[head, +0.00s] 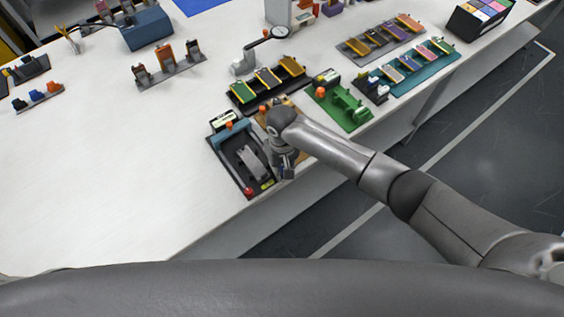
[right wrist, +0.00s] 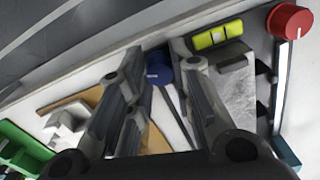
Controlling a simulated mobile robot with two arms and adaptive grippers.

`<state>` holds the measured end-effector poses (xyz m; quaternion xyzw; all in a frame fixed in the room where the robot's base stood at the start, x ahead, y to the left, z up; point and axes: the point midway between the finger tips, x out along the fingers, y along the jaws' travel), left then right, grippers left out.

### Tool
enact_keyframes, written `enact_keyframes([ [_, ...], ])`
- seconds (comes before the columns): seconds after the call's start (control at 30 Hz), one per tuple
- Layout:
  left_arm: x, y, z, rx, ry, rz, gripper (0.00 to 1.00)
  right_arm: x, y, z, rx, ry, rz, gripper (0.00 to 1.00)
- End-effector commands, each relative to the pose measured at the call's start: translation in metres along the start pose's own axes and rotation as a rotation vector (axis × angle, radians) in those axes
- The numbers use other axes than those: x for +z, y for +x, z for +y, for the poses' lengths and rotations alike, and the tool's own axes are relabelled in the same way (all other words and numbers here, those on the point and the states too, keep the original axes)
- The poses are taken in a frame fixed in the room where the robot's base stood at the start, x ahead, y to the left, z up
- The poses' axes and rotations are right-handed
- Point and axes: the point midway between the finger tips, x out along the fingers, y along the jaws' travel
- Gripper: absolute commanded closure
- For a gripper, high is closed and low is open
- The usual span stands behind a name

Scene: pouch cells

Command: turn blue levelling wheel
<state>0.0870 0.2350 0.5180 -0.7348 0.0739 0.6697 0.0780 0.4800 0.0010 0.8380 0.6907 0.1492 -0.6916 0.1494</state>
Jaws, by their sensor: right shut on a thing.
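The blue levelling wheel (right wrist: 158,69) shows in the right wrist view between the two fingers of my right gripper (right wrist: 162,66). The fingers are closed on its sides and hide part of it. In the head view my right gripper (head: 286,169) points down at the near right corner of a dark instrument (head: 227,156) by the table's front edge. There the wheel is mostly hidden by the gripper. A yellow-green level vial (right wrist: 217,36) sits beside the wheel; it also shows in the head view (head: 267,184). My left gripper is not in view.
A red knob (head: 248,191) is on the instrument's near corner; it also shows in the right wrist view (right wrist: 290,19). A green fixture (head: 345,105) stands to the right of the gripper. Racks of coloured pouches (head: 268,82) lie behind. The white table (head: 110,170) is clear at left.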

Motion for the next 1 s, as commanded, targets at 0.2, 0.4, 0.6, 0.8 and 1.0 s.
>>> enact_keyframes([
  [0.2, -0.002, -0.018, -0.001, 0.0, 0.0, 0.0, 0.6, 0.0, -0.003, -0.001, -0.001, 0.135, -0.001, 1.0],
  [0.4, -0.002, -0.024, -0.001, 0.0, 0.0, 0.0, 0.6, 0.0, -0.002, 0.0, -0.001, 0.213, 0.0, 1.0],
  [0.6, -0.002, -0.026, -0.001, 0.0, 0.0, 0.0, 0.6, -0.001, -0.001, 0.0, 0.0, 0.245, 0.001, 1.0],
  [0.8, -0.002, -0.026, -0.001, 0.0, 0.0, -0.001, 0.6, -0.001, -0.001, 0.0, 0.0, 0.248, 0.002, 1.0],
  [1.0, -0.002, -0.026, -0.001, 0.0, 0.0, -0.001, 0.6, -0.001, -0.001, 0.0, 0.0, 0.247, 0.003, 0.75],
])
